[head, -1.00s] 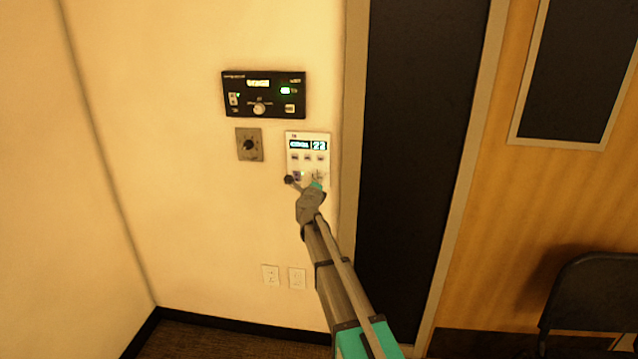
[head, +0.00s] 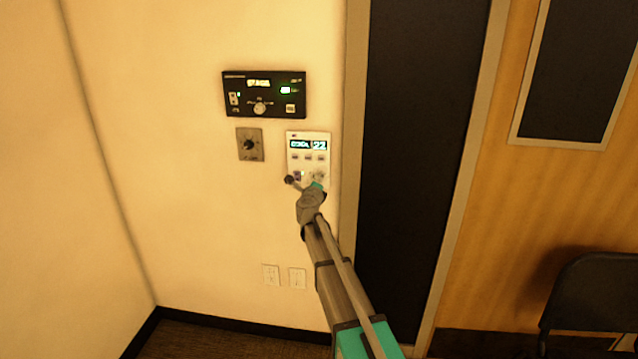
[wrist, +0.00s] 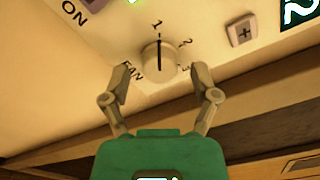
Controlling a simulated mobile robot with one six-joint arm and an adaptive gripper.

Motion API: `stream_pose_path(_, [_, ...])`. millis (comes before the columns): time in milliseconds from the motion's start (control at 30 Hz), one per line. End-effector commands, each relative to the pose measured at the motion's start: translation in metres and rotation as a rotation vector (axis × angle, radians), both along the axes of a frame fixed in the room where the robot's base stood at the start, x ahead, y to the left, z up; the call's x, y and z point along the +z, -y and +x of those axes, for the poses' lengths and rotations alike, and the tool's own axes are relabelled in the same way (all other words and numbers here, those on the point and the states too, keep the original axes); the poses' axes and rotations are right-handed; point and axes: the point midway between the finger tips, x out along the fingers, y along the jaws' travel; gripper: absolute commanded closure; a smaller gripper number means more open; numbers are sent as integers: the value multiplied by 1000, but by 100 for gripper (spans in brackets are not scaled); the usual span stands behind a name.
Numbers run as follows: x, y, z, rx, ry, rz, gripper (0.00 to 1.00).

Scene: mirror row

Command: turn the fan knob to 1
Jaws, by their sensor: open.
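The fan knob (wrist: 160,62) is a pale round knob on a white wall panel (head: 296,137). In the wrist view its dark pointer line is lined up with the mark at 1. The 2 is up and to the right of it, and the word FAN is to its lower left. My gripper (wrist: 156,72) is open, with one fingertip on each side of the knob and a gap to each. In the head view my gripper (head: 305,184) is at the panel's lower part and largely covers the knob area.
A black control box (head: 235,109) is on the wall above, and a grey plate with a dark dial (head: 249,145) is left of the panel. A plus button (wrist: 241,30) is right of the knob. The door frame (head: 350,150) stands close to the panel's right.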

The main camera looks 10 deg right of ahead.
Motion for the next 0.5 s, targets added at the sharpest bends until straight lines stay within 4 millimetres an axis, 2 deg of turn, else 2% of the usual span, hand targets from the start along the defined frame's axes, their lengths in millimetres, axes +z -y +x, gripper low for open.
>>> stream_pose_path(267, [0, -6, -22, 0, 0, 0, 22])
stream_pose_path(500, [0, -17, -58, 1, 0, 0, 22])
